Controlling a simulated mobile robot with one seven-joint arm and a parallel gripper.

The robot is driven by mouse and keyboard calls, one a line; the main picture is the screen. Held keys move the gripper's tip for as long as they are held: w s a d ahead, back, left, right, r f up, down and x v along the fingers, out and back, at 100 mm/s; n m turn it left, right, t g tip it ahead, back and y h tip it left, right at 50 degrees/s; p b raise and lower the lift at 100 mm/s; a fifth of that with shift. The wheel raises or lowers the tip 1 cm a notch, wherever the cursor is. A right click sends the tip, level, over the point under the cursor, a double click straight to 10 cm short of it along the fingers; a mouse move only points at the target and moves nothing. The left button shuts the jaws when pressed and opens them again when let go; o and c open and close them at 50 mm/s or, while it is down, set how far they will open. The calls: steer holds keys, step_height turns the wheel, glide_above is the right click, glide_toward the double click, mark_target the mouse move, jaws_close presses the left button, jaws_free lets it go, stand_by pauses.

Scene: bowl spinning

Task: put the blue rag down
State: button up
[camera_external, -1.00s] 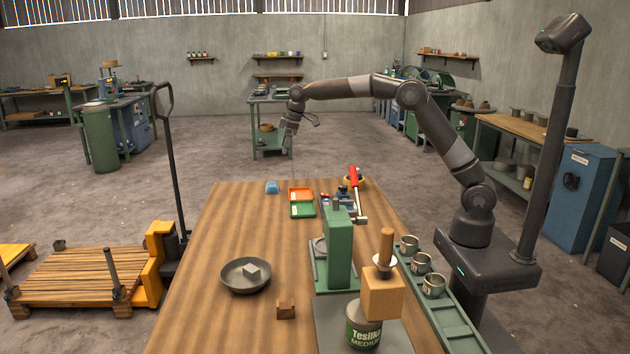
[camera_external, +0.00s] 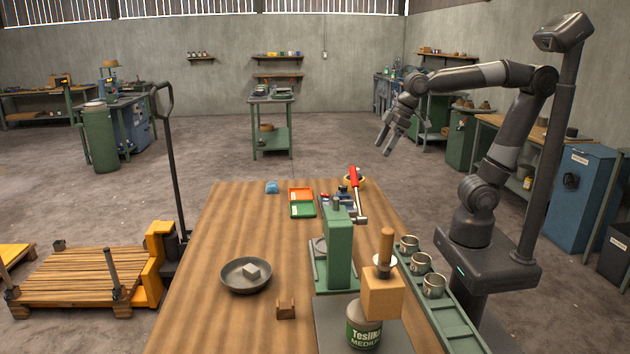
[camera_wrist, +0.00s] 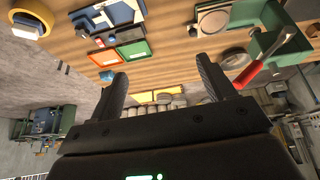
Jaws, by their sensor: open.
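The blue rag (camera_external: 272,187) lies crumpled on the wooden table (camera_external: 225,240), near its far left corner. In the wrist view a small blue patch beside the orange tray looks like the rag (camera_wrist: 106,76). My gripper (camera_external: 387,145) is open and empty, raised above and beyond the far right end of the table, well apart from the rag. The wrist view shows its two fingers (camera_wrist: 162,85) spread with nothing between them.
Orange (camera_external: 300,195) and green (camera_external: 303,210) trays sit right of the rag. A green press (camera_external: 340,250) and a red-handled tool (camera_external: 355,190) stand further right. A grey bowl (camera_external: 246,276) holds a light block nearer the camera. The table's left side is mostly clear.

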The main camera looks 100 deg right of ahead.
steer(key=s+a+f, duration=0.3)
steer(key=s+f, duration=0.3)
steer(key=s, duration=0.4)
steer(key=shift+s+f+t, duration=0.25)
steer(key=shift+s+t, duration=0.05)
steer(key=shift+s, duration=0.1)
steer(key=shift+a, duration=0.1)
stand_by(0.4)
